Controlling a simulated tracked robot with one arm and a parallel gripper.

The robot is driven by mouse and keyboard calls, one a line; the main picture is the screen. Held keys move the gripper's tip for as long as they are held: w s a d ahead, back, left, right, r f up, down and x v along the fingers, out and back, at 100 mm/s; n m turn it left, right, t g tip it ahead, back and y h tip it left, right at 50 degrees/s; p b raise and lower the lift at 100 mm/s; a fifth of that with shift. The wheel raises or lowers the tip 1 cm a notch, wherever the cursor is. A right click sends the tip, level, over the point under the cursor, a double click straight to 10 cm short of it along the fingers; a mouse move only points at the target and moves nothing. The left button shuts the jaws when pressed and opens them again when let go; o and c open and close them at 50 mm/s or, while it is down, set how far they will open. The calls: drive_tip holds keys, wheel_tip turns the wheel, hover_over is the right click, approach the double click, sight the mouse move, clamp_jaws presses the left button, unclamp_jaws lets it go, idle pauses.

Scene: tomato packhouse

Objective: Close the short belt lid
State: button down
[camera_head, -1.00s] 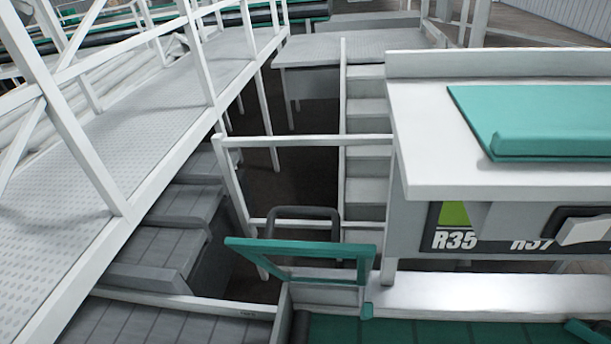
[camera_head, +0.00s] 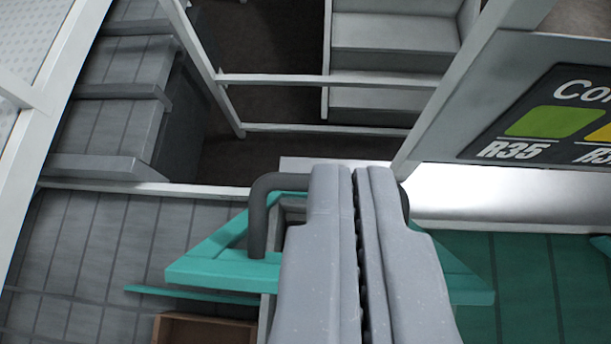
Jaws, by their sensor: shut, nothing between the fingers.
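The belt lid (camera_head: 218,270) is a teal frame at the bottom centre. It stands raised above the belts, with its near edge toward me. A dark grey U-shaped bar (camera_head: 259,225) rises at the lid, and its middle is hidden behind my fingers. My gripper (camera_head: 354,172) is shut and empty, with its grey fingers side by side pointing away from me. The fingers lie in front of the lid and bar and cover the lid's middle. I cannot tell whether they touch either one.
A grey slatted belt (camera_head: 85,250) runs at the left, and a green belt (camera_head: 540,275) at the right. A brown open box (camera_head: 205,330) shows at the bottom. White rails (camera_head: 320,80) and grey steps (camera_head: 393,65) stand behind. A sign panel (camera_head: 545,120) is at the upper right.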

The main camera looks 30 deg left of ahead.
drive_tip(key=shift+p+x, duration=1.9)
drive_tip(key=shift+x, duration=2.9)
drive_tip(key=shift+s+d+f, duration=0.2)
drive_tip(key=shift+s+f, duration=0.35)
drive_tip(key=shift+s, duration=0.2)
drive_tip(key=shift+s+d+f, duration=0.25)
drive_tip(key=shift+s+f, duration=0.35)
drive_tip(key=shift+s, duration=0.2)
